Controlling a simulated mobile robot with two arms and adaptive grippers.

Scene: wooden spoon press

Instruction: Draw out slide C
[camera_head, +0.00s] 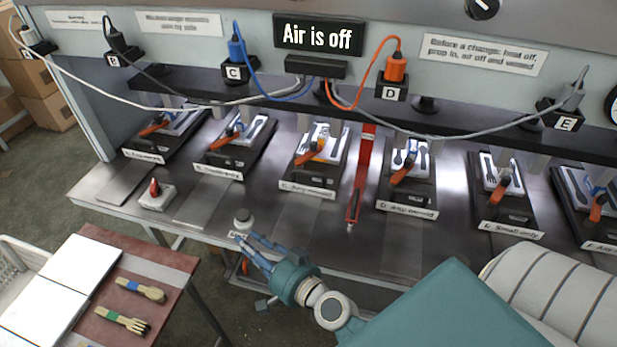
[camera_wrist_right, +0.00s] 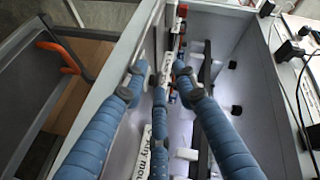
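Slide C (camera_head: 307,190) sits in the middle of the row of press slides, with a label reading "C. Any mould" along its front. It carries a pale spoon-shaped mould (camera_head: 322,150) with a yellowish piece on it, and an orange-handled part stands over it. My right gripper (camera_head: 245,240) has blue fingers and is at the bench's front edge, left of and nearer than slide C, apart from it. In the right wrist view its fingers (camera_wrist_right: 160,70) are spread with nothing seen held. An "Any mould" label (camera_wrist_right: 158,135) shows between them; which slide it belongs to is unclear. My left gripper is out of view.
Similar slides stand either side, including slide B (camera_head: 235,150) and slide D (camera_head: 405,190). A grey knob (camera_head: 243,217) is beside my gripper. Cables hang above. A side table (camera_head: 165,270) holds wooden utensils. The sign reads "Air is off".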

